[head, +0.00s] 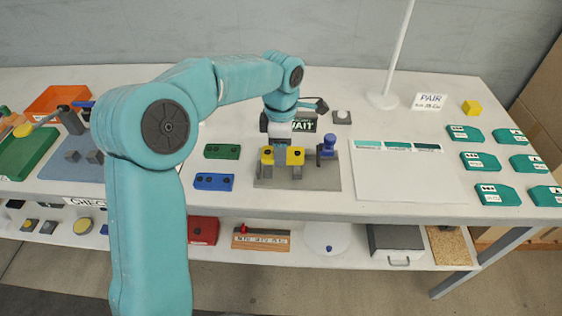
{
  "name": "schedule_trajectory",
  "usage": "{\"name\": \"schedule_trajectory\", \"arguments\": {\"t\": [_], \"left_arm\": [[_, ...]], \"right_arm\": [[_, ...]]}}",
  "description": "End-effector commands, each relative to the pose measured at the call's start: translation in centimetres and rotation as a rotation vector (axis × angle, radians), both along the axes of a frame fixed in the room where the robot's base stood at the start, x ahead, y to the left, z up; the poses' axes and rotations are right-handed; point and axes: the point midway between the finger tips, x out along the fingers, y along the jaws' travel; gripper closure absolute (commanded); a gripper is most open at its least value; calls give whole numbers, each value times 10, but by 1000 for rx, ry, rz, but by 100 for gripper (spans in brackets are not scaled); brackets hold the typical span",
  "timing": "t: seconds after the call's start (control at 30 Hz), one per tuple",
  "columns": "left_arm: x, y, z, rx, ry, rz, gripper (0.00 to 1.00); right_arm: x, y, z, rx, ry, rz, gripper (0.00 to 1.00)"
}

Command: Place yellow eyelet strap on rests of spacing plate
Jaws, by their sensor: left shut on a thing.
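The yellow eyelet strap (296,156) is above the grey spacing plate (320,182) in the middle of the table. Its two ends show on either side of my left gripper (281,157), which hides its middle. My left gripper points down and is shut on the strap. Grey rests (297,172) stand under the strap; I cannot tell whether the strap touches them. A blue-topped post (327,147) stands on the plate's right part. My right gripper is not in view.
Green (222,151) and blue (213,182) straps lie left of the plate. A white sheet (408,180) and several teal tags (479,161) lie to the right. A white pole (397,50) rises at the back.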

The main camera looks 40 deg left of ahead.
Motion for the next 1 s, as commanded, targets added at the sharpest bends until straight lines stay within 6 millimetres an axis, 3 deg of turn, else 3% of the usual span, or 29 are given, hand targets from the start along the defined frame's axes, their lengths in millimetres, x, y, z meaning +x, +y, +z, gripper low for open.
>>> {"name": "schedule_trajectory", "arguments": {"t": [0.3, 0.73, 0.77, 0.8, 0.83, 1.0], "left_arm": [[0, 0, -42, -1, 2, 0, 77], [0, 0, -51, -1, -1, 0, 77], [0, 0, -50, -1, -1, 0, 41], [0, 0, -49, -1, -1, 0, 28], [0, 0, -49, -1, -1, 0, 22], [0, 0, -49, -1, -1, -1, 22]], "right_arm": [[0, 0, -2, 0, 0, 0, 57], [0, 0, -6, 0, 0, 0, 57], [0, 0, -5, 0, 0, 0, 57], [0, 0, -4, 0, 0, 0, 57], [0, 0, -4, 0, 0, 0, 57], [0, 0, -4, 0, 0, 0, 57]]}}
